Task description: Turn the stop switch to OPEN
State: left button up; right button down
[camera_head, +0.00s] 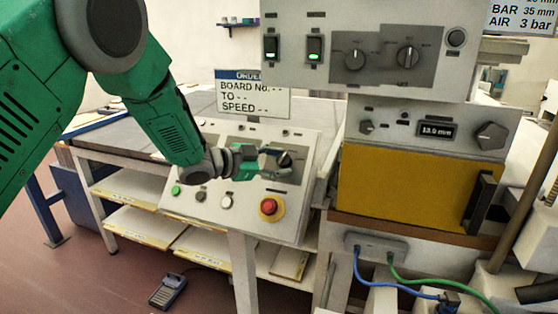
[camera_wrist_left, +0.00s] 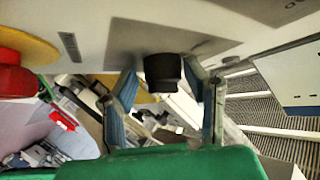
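The black rotary knob that I take for the stop switch (camera_head: 286,158) is on the sloping white control panel (camera_head: 215,213) in the head view, on a grey plate. I cannot read its labels or tell its setting. My left gripper (camera_head: 278,166) reaches the knob from the left. In the left wrist view the knob (camera_wrist_left: 162,72) stands between the two fingers of my left gripper (camera_wrist_left: 163,82). Gaps show on both sides, so the fingers are open around it and not closed on it. My right gripper is in neither view.
A red stop button (camera_head: 269,206) on a yellow ring sits below the knob, with several small buttons to its left. A board sign (camera_head: 252,100) stands behind the panel. A white machine (camera_head: 425,125) with a yellow door rises close on the right.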

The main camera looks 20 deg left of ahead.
pick_arm(q)
jog(key=shift+w, duration=0.15)
jog(key=shift+r, duration=0.1)
jog(key=shift+a, duration=0.1)
jog(key=v, duration=1.1)
jog(key=shift+s+a, duration=0.3)
jog(key=shift+s, duration=0.05)
